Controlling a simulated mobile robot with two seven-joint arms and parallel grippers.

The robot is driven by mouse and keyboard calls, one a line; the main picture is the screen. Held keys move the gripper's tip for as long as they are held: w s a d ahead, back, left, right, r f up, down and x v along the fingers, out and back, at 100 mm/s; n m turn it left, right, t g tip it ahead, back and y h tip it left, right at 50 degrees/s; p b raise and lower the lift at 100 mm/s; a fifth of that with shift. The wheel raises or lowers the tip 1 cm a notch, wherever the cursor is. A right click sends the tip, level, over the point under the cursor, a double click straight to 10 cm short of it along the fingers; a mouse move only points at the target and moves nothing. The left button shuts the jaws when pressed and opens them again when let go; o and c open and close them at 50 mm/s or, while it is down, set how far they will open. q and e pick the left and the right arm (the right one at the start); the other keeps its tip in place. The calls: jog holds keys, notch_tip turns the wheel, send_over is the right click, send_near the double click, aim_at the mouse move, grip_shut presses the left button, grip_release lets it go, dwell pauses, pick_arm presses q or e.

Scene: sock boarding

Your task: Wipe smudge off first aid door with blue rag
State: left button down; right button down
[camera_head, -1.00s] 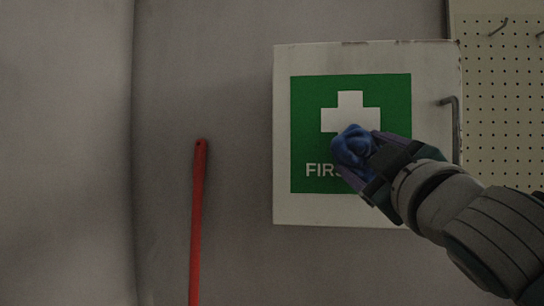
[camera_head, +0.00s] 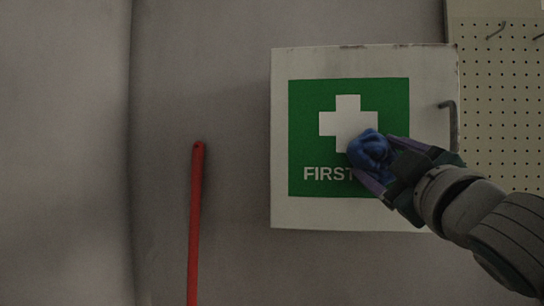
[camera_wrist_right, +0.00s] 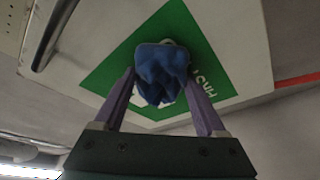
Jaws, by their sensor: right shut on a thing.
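The white first aid door (camera_head: 365,62) hangs on the wall, with a green panel (camera_head: 303,110) bearing a white cross and lettering that begins "FIRST". My right gripper (camera_head: 375,165) is shut on the crumpled blue rag (camera_head: 371,149) in front of the lower right of the cross. In the right wrist view the rag (camera_wrist_right: 162,72) sits between the two purple fingers, over the green panel (camera_wrist_right: 120,72). I cannot tell whether the rag touches the door. No smudge is visible; the rag and gripper hide part of the panel. My left gripper is not in view.
A grey handle (camera_head: 452,125) stands out at the door's right edge. A pegboard (camera_head: 500,110) with hooks is at the right. A red bar (camera_head: 196,220) stands against the grey wall at the left. The wall between bar and door is clear.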

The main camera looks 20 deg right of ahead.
jog(key=shift+s+d, duration=0.3)
jog(key=shift+d, duration=0.3)
jog(key=shift+w+a, duration=0.55)
jog(key=shift+a, duration=0.35)
jog(key=shift+w+a, duration=0.5)
jog(key=shift+a, duration=0.4)
jog(key=shift+s+a, duration=0.5)
jog(key=shift+s, duration=0.35)
jog(key=shift+s+a, duration=0.55)
jog(key=shift+s, duration=0.3)
jog(key=shift+s+a, duration=0.5)
jog(key=shift+s, duration=0.35)
jog(key=shift+s+a+p, duration=0.15)
jog(key=shift+s+a, duration=0.25)
jog(key=shift+s, duration=0.25)
jog(key=shift+s+a+p, duration=0.15)
jog(key=shift+s+a, duration=0.25)
jog(key=shift+s, duration=0.25)
